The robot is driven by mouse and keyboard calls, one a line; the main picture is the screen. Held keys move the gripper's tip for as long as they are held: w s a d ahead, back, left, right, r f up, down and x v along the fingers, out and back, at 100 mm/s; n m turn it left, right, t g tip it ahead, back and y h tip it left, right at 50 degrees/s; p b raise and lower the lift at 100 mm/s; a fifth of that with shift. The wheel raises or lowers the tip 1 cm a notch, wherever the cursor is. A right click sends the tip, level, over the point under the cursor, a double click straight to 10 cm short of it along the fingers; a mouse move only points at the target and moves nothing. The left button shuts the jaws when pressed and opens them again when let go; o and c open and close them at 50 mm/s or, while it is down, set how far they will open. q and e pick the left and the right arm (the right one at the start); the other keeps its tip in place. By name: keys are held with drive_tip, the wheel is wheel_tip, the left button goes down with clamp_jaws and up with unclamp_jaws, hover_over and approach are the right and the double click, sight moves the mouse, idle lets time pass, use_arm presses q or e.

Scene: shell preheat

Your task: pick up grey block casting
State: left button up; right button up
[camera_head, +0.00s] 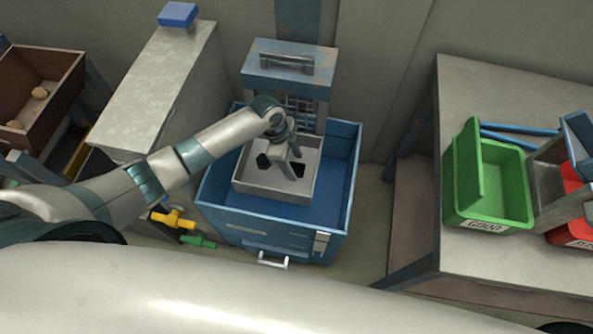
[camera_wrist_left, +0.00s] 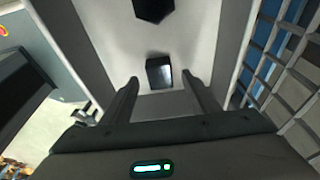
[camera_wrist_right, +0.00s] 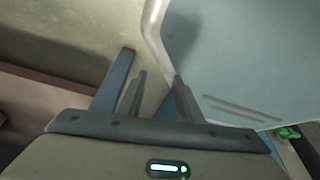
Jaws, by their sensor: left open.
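The grey block casting (camera_wrist_left: 160,72) looks dark and box-shaped in the left wrist view. It lies in a light grey tray (camera_head: 242,180), where it shows as a dark piece (camera_head: 298,170) in the head view. My left gripper (camera_head: 290,168) reaches down over the tray. Its two fingers (camera_wrist_left: 160,80) are open, with the block seen between and beyond their tips; contact cannot be told. A dark hexagonal piece (camera_wrist_left: 153,9) lies farther off in the same tray. My right gripper (camera_wrist_right: 160,78) shows a gap between its fingers, empty, away from the tray.
A grey cabinet (camera_head: 150,95) stands left. A table (camera_head: 490,90) at right carries a green bin (camera_head: 500,190) marked GOOD and a red bin (camera_head: 570,238).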

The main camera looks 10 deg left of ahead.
use_arm(q)
drive_tip(key=shift+d+f+b, duration=0.2)
drive_tip(key=shift+f+b, duration=0.25)
drive_tip(key=shift+f, duration=0.15)
use_arm(e)
drive_tip(key=shift+t, duration=0.5)
drive_tip(key=w, duration=0.1)
drive_tip(key=w+a, duration=0.1)
drive_tip(key=w, duration=0.2)
drive_tip(key=shift+w+a+r, duration=0.1)
drive_tip(key=shift+a+r, duration=0.3)
use_arm(q)
drive_tip(key=c, duration=1.2)
